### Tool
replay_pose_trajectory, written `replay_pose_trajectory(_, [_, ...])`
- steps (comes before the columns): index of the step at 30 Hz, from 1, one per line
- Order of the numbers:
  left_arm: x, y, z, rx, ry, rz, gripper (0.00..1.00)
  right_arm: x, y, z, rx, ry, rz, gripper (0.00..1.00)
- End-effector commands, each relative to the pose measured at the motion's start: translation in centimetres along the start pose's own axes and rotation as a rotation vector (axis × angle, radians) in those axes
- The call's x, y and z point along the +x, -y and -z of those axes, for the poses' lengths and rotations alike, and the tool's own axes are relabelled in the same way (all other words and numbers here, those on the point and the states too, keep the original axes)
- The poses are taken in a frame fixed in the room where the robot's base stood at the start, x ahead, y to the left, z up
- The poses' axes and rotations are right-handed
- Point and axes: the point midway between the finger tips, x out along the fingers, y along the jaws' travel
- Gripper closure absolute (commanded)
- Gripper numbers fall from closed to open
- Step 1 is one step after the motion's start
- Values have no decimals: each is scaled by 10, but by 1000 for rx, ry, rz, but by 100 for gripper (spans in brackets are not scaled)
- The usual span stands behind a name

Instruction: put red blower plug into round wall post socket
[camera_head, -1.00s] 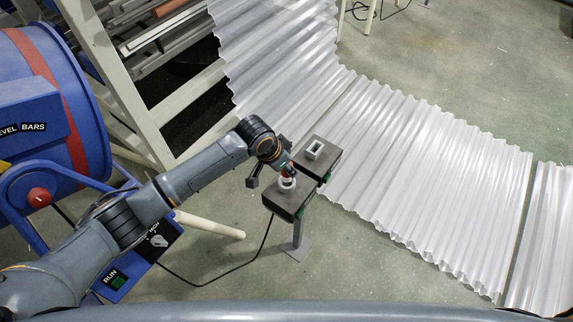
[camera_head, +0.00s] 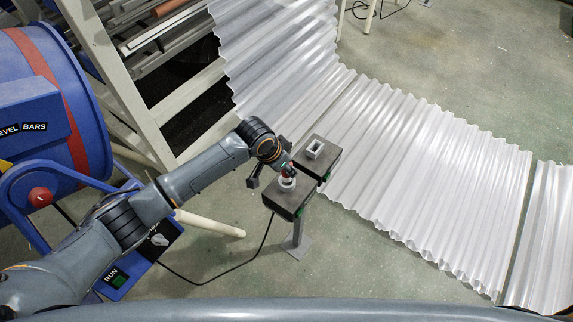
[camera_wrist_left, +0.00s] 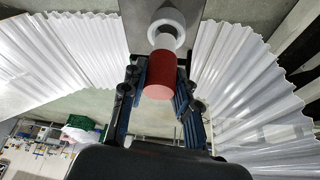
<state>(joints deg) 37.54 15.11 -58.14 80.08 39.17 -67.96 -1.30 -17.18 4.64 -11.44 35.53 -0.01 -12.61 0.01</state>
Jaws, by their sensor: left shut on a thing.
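The red plug (camera_wrist_left: 159,76) has a red body and a pale front end. My left gripper (camera_wrist_left: 160,88) is shut on it, with a finger on each side. In the wrist view the pale end points at the white ring of the round socket (camera_wrist_left: 166,18) and overlaps its opening. I cannot tell how deep it sits. In the head view the round socket (camera_head: 287,185) is on the nearer dark box, and my left gripper (camera_head: 287,171) is right above it, partly hiding the plug. My right gripper is not in view.
A rectangular socket (camera_head: 315,150) sits on the adjoining dark box, close behind. A metal post (camera_head: 297,240) carries the boxes. Corrugated sheets (camera_head: 420,180) lie to the right. A blue drum machine (camera_head: 50,110) and a pale frame (camera_head: 125,90) stand left. A black cable crosses the floor.

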Motion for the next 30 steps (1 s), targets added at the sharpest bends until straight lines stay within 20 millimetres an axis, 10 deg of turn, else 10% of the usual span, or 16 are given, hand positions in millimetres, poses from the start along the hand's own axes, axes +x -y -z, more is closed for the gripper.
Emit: replay_pose_trajectory(30, [24,0,-10,0,0,0,100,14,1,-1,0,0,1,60])
